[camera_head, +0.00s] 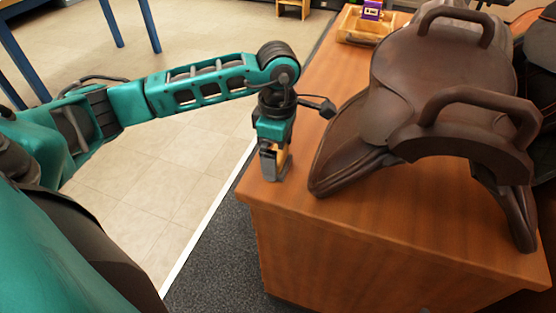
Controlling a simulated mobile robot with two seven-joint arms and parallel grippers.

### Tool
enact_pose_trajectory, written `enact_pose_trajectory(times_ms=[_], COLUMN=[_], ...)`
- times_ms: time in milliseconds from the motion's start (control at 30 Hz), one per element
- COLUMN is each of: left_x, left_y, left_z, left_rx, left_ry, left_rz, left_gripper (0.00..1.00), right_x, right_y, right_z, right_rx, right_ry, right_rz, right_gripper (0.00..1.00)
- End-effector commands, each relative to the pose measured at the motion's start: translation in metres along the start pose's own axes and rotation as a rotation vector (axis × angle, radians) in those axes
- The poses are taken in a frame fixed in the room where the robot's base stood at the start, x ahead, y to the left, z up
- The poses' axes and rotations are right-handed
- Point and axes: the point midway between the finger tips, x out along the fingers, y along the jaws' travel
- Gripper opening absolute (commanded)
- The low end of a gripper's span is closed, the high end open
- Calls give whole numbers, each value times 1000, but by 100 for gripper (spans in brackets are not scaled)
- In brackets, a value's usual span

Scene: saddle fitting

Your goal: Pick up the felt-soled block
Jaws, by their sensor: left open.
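My left gripper (275,172) points down at the near left corner of the wooden table, its fingertips close to the tabletop. It is open. A small tan-orange piece (285,158) shows at its fingers; I cannot tell whether this is the felt-soled block or part of the gripper. No felt sole can be made out anywhere. My right gripper is not in view.
A brown saddle (425,80) with two raised handles covers much of the table (370,215), right of my left gripper. A light wooden tray (356,38) with a purple item (372,9) stands at the back. The table's front strip is clear.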

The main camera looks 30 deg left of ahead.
Motion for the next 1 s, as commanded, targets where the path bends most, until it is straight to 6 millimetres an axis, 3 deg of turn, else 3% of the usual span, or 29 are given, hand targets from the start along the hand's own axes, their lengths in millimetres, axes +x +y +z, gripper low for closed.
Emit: enact_pose_trajectory(times_ms=[100, 300, 833, 1000], left_x=[13, 13, 13, 13], left_y=[0, 0, 0, 0], left_z=[0, 0, 0, 0], left_rx=[0, 1, 1, 1], left_ry=[0, -1, -1, -2], left_rz=[-1, 1, 1, 1], left_gripper=[100, 100, 50, 48], right_x=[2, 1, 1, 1], right_y=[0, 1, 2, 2], right_z=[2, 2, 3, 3], right_rx=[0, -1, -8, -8], right_ry=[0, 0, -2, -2], right_rz=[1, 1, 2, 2], right_gripper=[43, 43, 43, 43])
